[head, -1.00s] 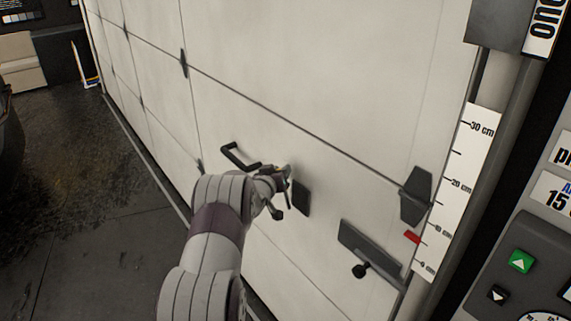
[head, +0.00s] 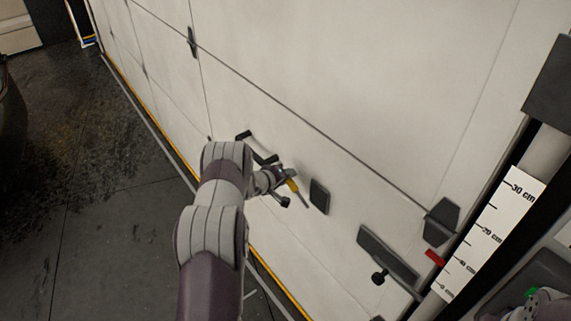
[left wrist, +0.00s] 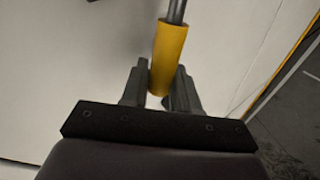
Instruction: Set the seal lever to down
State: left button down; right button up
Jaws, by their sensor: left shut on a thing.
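The seal lever has a yellow grip (head: 292,185) and a grey metal shaft that slants down to the right in the head view, in front of the white door. In the left wrist view the yellow grip (left wrist: 169,50) stands between the dark fingers, with the shaft running out at the top. My left gripper (head: 284,182) is shut on this grip; its fingertips (left wrist: 160,92) press on both sides of it. Where the lever is mounted is hard to make out. My right gripper does not show clearly.
A black handle (head: 257,147) and a dark pad (head: 319,197) flank the gripper on the white door (head: 330,70). A grey latch plate with a knob (head: 387,256), a red pointer (head: 434,257) and a centimetre scale (head: 490,235) are at right. Dark floor lies left.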

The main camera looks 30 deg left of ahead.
pick_arm(q)
jog(key=shift+f, duration=0.4)
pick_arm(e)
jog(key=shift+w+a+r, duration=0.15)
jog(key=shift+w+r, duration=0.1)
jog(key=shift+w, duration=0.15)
pick_arm(q)
jog(key=c, duration=1)
grip_release()
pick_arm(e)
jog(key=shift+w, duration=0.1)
pick_arm(q)
jog(key=shift+w, duration=0.1)
jog(key=shift+a, duration=0.1)
jog(key=b+v, duration=0.2)
jog(key=v, duration=1)
jog(key=shift+s+a+r, duration=0.15)
jog(key=shift+s+a, duration=0.05)
jog(key=shift+s, duration=0.1)
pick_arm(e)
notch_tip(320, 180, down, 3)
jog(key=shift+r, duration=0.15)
